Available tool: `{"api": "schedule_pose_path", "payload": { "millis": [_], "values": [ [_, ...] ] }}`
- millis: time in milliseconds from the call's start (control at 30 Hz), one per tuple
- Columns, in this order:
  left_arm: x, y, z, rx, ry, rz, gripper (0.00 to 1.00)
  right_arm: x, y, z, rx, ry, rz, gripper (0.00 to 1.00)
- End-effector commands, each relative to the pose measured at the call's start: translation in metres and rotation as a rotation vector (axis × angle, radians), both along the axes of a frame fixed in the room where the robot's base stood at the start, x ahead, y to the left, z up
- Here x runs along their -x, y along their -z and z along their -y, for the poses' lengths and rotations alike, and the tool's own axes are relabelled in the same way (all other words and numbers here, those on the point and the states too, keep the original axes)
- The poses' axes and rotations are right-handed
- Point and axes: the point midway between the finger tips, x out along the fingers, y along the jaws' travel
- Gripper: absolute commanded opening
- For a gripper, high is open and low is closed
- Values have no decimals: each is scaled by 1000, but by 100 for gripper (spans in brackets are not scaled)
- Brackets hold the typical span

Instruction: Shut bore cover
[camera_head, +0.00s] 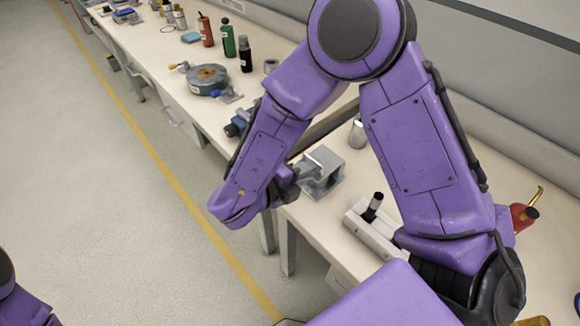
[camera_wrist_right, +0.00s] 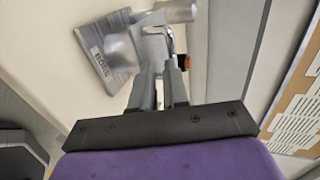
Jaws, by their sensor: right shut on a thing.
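A grey metal bore block (camera_head: 322,180) stands at the front edge of the bench in the head view. In the right wrist view the block (camera_wrist_right: 110,65) shows at upper left, with a dark label on its face. My right gripper (camera_head: 298,172) reaches it from the left. Its two fingers (camera_wrist_right: 160,75) are close together at a bright metal part of the bore cover (camera_wrist_right: 152,45), beside a bent shiny rod. The fingers hide the grasped spot, and I cannot tell how far the cover stands open. My left gripper is out of view.
A light grey fixture with a black-topped peg (camera_head: 373,207) stands right of the block. A small metal cylinder (camera_head: 357,133) is behind it. A round green device (camera_head: 207,80) and several bottles stand farther along the bench.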

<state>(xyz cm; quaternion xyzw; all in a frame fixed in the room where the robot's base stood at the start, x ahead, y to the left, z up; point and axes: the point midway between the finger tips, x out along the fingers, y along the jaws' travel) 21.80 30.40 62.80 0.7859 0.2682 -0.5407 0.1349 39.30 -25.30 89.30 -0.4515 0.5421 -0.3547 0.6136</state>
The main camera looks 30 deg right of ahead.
Motion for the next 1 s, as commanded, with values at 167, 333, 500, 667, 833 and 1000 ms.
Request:
{"api": "schedule_pose_path", "payload": {
  "millis": [167,333,500,667,833,1000],
  "values": [
    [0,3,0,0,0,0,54,5,5,4,16,12,-7,0],
    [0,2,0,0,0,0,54,4,4,4,18,10,-5,0],
    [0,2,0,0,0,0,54,3,4,3,17,7,-3,0],
    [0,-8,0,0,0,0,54,2,-6,2,17,7,-2,0],
    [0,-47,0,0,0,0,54,2,-47,1,17,4,-3,0],
    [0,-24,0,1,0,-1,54,8,-50,-43,18,0,3,0]
  ]
}}
